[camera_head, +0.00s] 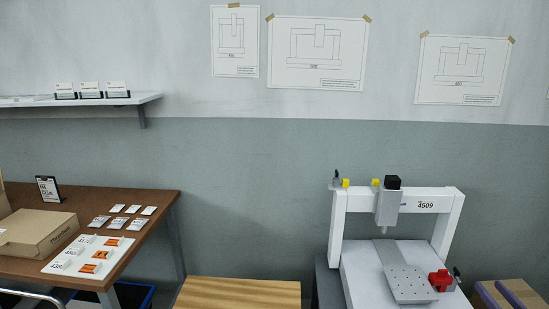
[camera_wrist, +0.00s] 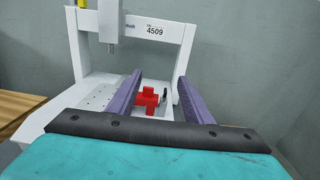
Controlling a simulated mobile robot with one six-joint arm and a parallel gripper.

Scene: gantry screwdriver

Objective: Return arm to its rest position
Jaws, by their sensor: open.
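My gripper (camera_wrist: 158,98) shows in the wrist view as two purple fingers spread apart, with nothing held between them. It faces a white gantry machine (camera_wrist: 133,24) marked 4509. A red cross-shaped piece (camera_wrist: 148,101) shows between the fingers, but it sits on the machine beyond them. In the head view the gantry machine (camera_head: 340,226) stands at the lower right, and the red piece (camera_head: 440,280) is at the right edge of its grey plate (camera_head: 398,262). My gripper and arm do not show in the head view.
A brown table (camera_head: 165,200) at the left holds a cardboard box (camera_head: 38,232), a white board (camera_head: 70,268) with orange parts, and several small cards. A wooden surface (camera_head: 238,292) lies left of the machine. A shelf (camera_head: 150,98) and paper drawings (camera_head: 317,80) are on the wall.

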